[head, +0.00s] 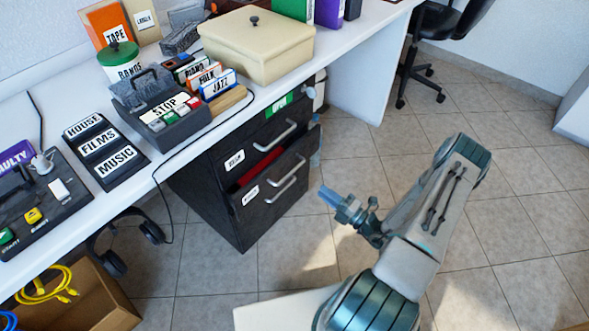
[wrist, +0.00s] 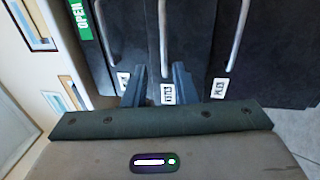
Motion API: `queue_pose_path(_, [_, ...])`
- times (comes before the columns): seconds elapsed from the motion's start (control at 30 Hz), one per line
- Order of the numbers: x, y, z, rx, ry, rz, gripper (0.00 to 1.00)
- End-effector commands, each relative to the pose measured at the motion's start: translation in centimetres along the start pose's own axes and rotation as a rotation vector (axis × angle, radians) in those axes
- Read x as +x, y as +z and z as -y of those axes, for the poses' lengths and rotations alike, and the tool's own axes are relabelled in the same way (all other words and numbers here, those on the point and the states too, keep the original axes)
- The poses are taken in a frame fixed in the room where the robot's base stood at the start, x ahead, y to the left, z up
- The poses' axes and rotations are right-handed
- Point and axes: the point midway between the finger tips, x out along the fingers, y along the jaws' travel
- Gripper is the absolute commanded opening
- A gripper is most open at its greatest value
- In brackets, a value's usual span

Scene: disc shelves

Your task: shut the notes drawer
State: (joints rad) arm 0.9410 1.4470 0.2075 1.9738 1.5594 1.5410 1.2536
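The notes drawer (head: 271,184) is in the dark cabinet under the desk. It stands pulled out partway, and a red thing shows inside in the head view. In the wrist view its front label (wrist: 168,94) and upright-looking handle (wrist: 163,45) lie in the middle, between other drawer fronts. My gripper (head: 326,195) is in front of the cabinet, to the right of the drawer, apparently apart from it. In the wrist view my gripper's two fingers (wrist: 158,84) are spread, with the label showing between them and nothing held. Contact cannot be told from the wrist view.
The upper drawer (head: 254,148) with a handle sits above, flush with the cabinet. The white desk (head: 345,50) carries boxes and signs. A cardboard box (head: 95,300) lies at lower left.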

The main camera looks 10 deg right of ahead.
Motion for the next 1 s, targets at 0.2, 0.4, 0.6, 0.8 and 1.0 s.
queue_pose_path(0.2, [0.3, 0.4, 0.8, 0.041, 0.008, 0.049, 0.25])
queue_pose_path(0.4, [3.8, 0.5, 0.9, 0.038, 0.008, 0.043, 0.25])
queue_pose_path(0.6, [8.1, 0.6, 0.8, 0.038, 0.008, 0.043, 0.25])
queue_pose_path(0.8, [11.5, 0.9, 0.8, 0.036, 0.006, 0.045, 0.25])
queue_pose_path(1.0, [13.1, 1.0, 0.7, 0.037, 0.006, 0.046, 0.25])
